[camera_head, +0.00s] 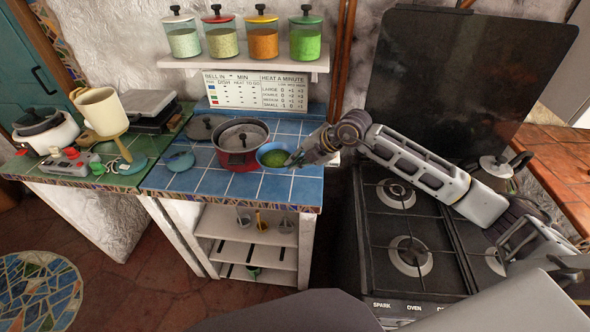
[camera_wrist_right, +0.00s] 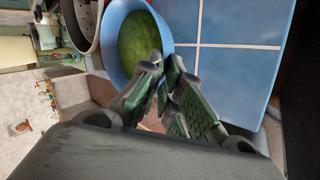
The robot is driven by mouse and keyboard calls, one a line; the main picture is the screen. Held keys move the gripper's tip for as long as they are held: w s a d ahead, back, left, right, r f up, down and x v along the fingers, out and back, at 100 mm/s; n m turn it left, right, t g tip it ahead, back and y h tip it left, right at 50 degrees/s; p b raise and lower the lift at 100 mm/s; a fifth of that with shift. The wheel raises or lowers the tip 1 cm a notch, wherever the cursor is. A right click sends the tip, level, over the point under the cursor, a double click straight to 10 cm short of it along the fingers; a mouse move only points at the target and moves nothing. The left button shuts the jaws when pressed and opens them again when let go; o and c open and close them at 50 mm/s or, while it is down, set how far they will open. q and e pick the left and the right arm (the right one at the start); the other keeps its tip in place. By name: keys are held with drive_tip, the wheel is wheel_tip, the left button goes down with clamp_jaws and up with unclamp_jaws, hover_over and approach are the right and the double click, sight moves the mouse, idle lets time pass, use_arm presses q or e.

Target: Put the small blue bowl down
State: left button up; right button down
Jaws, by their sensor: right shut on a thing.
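The small blue bowl (camera_head: 264,163) with green contents is at the right front of the blue tiled counter (camera_head: 216,184), just right of a red pot. My right gripper (camera_head: 297,158) reaches in from the right and is shut on the bowl's right rim. In the right wrist view, the fingers (camera_wrist_right: 165,78) pinch the near rim of the bowl (camera_wrist_right: 163,24), which looks roughly level. I cannot tell whether its base touches the tiles. My left gripper is not in view.
The red pot (camera_head: 240,158) stands close beside the bowl on the left. A small blue dish (camera_head: 180,161) lies farther left. Bare blue tiles lie in front of the pot. The black stove (camera_head: 408,225) is to the right, past a gap.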

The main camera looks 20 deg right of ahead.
drive_tip(key=shift+f, duration=0.15)
drive_tip(key=shift+f, duration=1.8)
drive_tip(key=shift+f, duration=0.15)
drive_tip(key=c, duration=1.6)
unclamp_jaws()
